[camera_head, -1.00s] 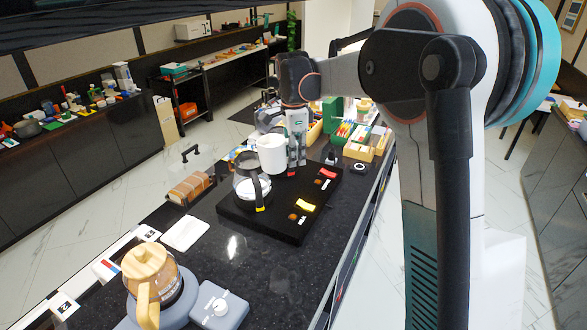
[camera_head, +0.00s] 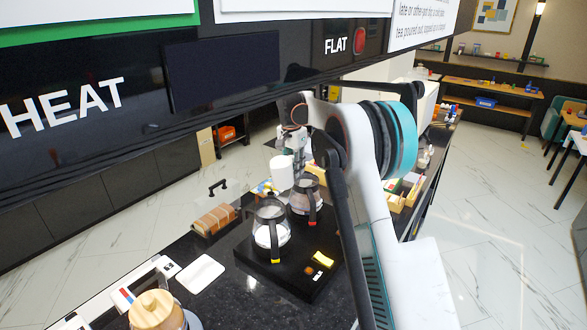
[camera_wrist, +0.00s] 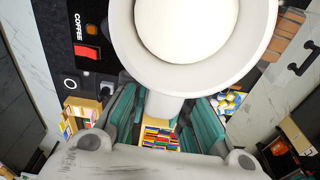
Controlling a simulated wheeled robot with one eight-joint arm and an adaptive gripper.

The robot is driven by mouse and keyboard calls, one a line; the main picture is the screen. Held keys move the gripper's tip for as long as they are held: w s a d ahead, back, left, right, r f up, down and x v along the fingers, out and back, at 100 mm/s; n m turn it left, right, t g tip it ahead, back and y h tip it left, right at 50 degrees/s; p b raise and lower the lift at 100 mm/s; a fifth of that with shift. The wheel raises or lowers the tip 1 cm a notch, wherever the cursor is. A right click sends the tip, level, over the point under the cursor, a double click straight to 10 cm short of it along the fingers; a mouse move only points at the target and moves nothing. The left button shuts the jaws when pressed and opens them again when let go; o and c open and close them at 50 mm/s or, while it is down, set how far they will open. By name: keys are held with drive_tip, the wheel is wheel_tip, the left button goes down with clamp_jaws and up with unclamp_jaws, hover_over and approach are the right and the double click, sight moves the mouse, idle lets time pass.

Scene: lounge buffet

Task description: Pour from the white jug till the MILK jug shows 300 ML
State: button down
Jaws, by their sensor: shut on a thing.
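My gripper (camera_wrist: 163,110) is shut on the handle of the white jug (camera_wrist: 268,40). In the wrist view the jug's round mouth faces the camera, with a plain white inside; its fill level cannot be told. In the head view the white jug (camera_head: 281,172) is held up behind two glass jugs on a black base. The nearer glass jug (camera_head: 268,222) has a black handle with a yellow tip and whitish content low inside. The other glass jug (camera_head: 304,199) has a red tip and looks brownish. No MILK label or 300 ML mark is readable here.
The black base (camera_head: 292,283) has a yellow switch (camera_head: 323,258). In the wrist view a red switch (camera_wrist: 87,52) sits by a COFFEE label. A wooden-lidded kettle (camera_head: 157,312), white pad (camera_head: 202,274) and brown block (camera_head: 214,220) stand left. Boxes (camera_head: 404,192) stand right.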

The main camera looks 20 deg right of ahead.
idle(0.3)
drive_tip(key=shift+w+d+f+t+h+b, duration=0.15)
drive_tip(key=shift+f+t+h+b, duration=0.4)
drive_tip(key=shift+f+b, duration=0.9)
drive_tip(key=shift+d+r+h, duration=0.1)
drive_tip(key=shift+r+h, duration=0.15)
drive_tip(key=shift+h, duration=0.3)
drive_tip(key=shift+r+b, duration=0.15)
drive_tip(key=shift+b, duration=0.15)
drive_tip(key=shift+r, duration=0.1)
drive_tip(key=shift+r+t, duration=0.15)
drive_tip(key=shift+t, duration=0.1)
drive_tip(key=shift+h+b, duration=0.5)
drive_tip(key=shift+b, duration=0.05)
drive_tip(key=shift+d+t+h+b, duration=0.1)
drive_tip(key=shift+t+h+b, duration=0.5)
drive_tip(key=shift+h+b, duration=0.3)
idle(1.4)
drive_tip(key=shift+f+b, duration=0.45)
drive_tip(key=shift+b, duration=0.1)
idle(1.7)
